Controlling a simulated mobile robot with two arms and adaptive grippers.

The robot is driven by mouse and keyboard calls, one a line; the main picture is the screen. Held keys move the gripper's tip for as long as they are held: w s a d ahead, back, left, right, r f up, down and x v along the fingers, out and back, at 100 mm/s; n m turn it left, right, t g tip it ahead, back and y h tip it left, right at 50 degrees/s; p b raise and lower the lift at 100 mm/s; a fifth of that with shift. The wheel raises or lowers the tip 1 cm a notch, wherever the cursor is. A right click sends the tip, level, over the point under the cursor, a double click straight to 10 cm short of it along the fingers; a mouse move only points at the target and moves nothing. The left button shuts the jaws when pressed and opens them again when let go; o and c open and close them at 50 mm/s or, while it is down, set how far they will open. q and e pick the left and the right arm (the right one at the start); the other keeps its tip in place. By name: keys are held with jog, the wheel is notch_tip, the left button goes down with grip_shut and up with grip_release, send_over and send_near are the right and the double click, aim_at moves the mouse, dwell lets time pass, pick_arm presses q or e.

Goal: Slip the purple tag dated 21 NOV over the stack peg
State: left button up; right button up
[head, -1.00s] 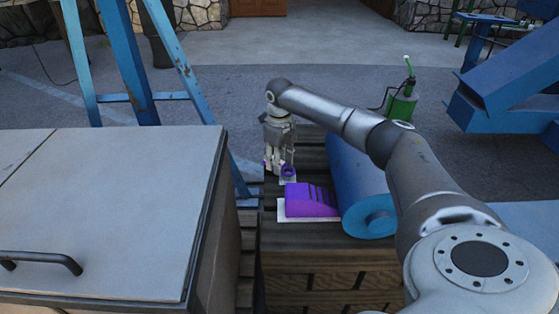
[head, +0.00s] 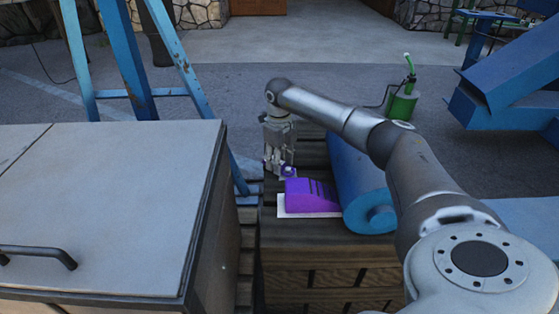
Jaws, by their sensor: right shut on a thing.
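My right gripper (head: 278,171) points down over the back left of the wooden crate. It is shut on a small purple piece (head: 290,171), which looks like a tag. No date can be read on it at this size. A purple slotted block (head: 311,195) lies on a white sheet (head: 290,213), just in front and to the right of the gripper. I cannot make out the stack peg; the gripper may hide it. My left gripper is not in view.
The wooden crate (head: 330,268) carries these things. A blue roll (head: 355,185) lies on it to the right, under my right arm. A grey-topped cabinet (head: 105,210) stands to the left. A blue ladder-like frame (head: 130,60) and a green canister (head: 402,104) stand behind.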

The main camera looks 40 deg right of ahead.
jog(key=shift+f, duration=0.35)
dwell(0.4)
jog(key=o, duration=1.1)
jog(key=shift+r, duration=0.1)
notch_tip(320, 180, up, 12)
